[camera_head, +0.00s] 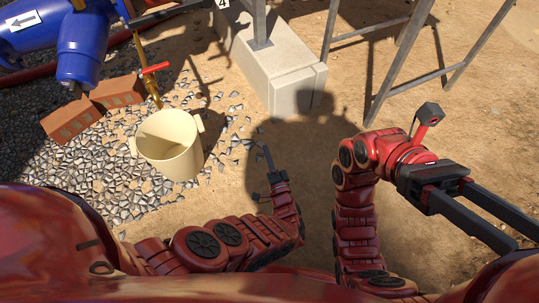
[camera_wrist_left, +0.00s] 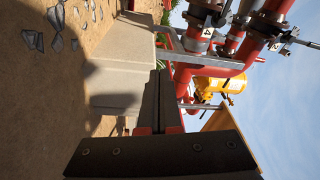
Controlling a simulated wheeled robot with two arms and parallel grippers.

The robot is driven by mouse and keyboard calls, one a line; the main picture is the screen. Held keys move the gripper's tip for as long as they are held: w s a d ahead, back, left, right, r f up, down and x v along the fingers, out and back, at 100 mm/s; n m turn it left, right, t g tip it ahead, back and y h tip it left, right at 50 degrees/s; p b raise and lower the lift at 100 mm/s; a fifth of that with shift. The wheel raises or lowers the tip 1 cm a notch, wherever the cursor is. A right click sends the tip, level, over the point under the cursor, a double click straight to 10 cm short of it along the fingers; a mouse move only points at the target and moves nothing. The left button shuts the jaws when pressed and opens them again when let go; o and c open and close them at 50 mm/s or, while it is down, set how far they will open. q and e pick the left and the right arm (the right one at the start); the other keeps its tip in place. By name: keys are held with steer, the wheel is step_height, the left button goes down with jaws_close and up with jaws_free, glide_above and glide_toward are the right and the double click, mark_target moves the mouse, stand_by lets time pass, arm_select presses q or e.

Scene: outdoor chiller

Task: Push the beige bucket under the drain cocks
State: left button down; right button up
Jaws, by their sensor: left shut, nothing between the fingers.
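The beige bucket (camera_head: 182,163) stands upright and looks empty on the gravel, left of centre in the head view. A drain cock with a red lever (camera_head: 155,68) and a brass pipe (camera_head: 150,88) shows just behind it. The pipe's lower end meets the bucket's far rim in the picture; I cannot tell whether it is over the opening. My left gripper (camera_head: 264,157) is shut and empty, to the right of the bucket and apart from it. Its dark fingers also show in the left wrist view (camera_wrist_left: 155,100). My right gripper (camera_head: 510,226) is open and empty at the right edge.
Bricks (camera_head: 75,120) lie left of the bucket by a blue pipe body (camera_head: 80,45). A concrete block (camera_head: 290,85) carries a metal post behind my left gripper. Grey metal legs (camera_head: 400,60) stand at the back right.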

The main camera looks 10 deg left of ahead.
arm_select(q)
step_height(320, 180, up, 13)
steer(key=w+a+n+t+y+p, duration=0.1)
steer(key=a+n+p, duration=0.1)
steer(key=p, duration=0.5)
steer(key=shift+a+f+n, duration=0.2)
steer(key=shift+a+n, duration=0.15)
steer(key=shift+n, duration=0.55)
arm_select(e)
step_height(320, 180, up, 9)
steer(key=shift+f, duration=0.1)
